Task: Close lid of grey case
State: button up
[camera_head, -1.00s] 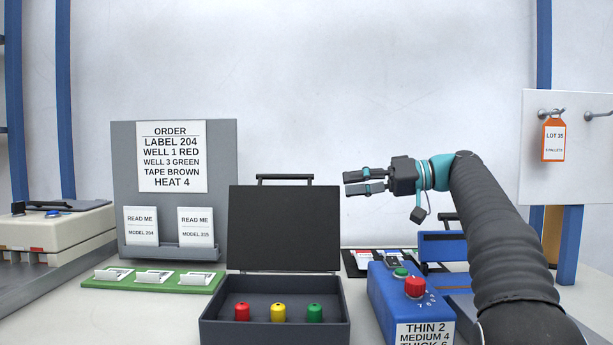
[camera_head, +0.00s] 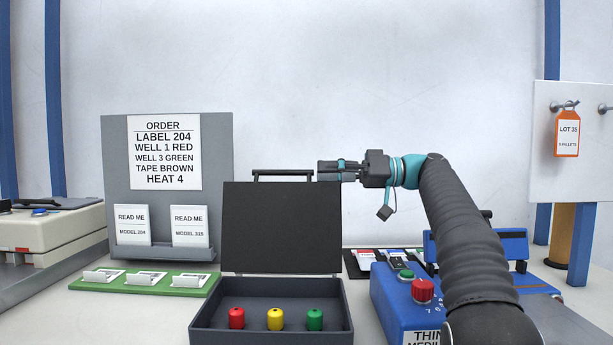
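The grey case (camera_head: 205,322) stands open on the table, its dark lid (camera_head: 280,228) upright at the back. A handle (camera_head: 283,174) sits on the lid's top edge. In the tray are a red piece (camera_head: 237,318), a yellow piece (camera_head: 275,319) and a green piece (camera_head: 315,319). My gripper (camera_head: 322,170) points left at the height of the lid's top right corner, and its fingertips overlap that corner in the picture. I cannot tell whether it touches the lid. The two fingers look close together, and any gap between them is hard to see.
A blue box (camera_head: 390,300) with a red knob and green button stands right of the case. A grey order board (camera_head: 117,180) and a green strip (camera_head: 143,284) are at the left. A blue device (camera_head: 510,245) stands behind my arm. The air above the case is clear.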

aim_at(307, 172)
jog(key=shift+w+a, duration=0.1)
jog(key=shift+a, duration=2.3)
grip_shut()
